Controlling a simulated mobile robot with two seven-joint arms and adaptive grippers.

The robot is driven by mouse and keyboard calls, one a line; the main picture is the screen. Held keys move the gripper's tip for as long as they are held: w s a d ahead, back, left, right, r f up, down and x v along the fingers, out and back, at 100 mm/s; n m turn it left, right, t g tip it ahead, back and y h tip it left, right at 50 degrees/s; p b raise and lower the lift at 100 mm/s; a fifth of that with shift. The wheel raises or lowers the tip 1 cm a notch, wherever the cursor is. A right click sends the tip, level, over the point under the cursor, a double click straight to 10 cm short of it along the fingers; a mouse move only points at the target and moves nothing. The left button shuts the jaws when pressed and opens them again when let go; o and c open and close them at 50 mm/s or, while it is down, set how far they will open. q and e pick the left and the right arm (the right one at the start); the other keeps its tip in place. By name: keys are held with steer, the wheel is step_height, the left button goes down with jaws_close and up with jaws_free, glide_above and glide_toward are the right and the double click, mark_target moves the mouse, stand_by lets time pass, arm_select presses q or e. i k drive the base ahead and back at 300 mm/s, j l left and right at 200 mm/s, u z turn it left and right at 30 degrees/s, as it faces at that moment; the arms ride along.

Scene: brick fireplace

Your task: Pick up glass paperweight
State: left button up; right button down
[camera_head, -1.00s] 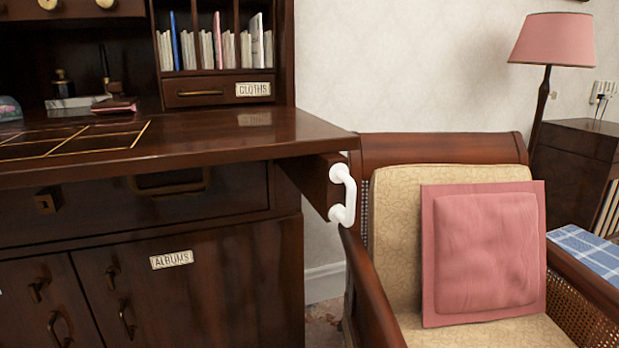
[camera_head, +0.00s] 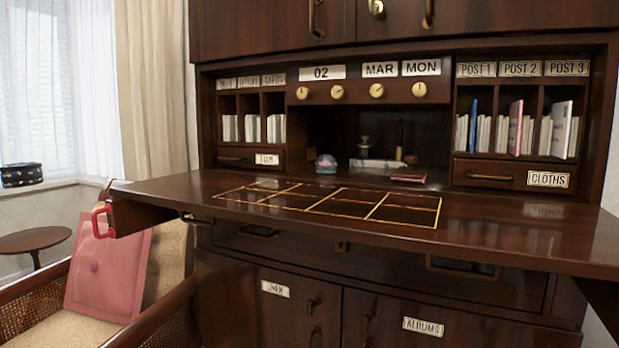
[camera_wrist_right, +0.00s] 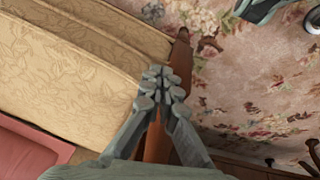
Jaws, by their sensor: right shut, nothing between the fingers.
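A small domed, glassy object with pinkish and greenish colours, which looks like the glass paperweight (camera_head: 326,163), sits at the back of the desk top (camera_head: 480,225). It is in the head view, left of centre, behind the gold-lined grid. My right gripper (camera_wrist_right: 163,75) shows only in the right wrist view. Its grey fingers are shut together and empty, above a wooden chair arm and far from the paperweight. My left gripper is not in view.
A small pale block (camera_head: 377,163) and a reddish-brown item (camera_head: 409,178) lie right of the paperweight. The gridded desk front is clear. The wrist view shows a beige seat (camera_wrist_right: 85,60) and floral carpet (camera_wrist_right: 255,75).

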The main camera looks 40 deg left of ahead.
mark_target(326, 164)
steer(key=k+l+u, duration=0.2)
steer(key=u, duration=0.5)
steer(key=i+j+u, duration=0.1)
steer(key=i+u, duration=0.2)
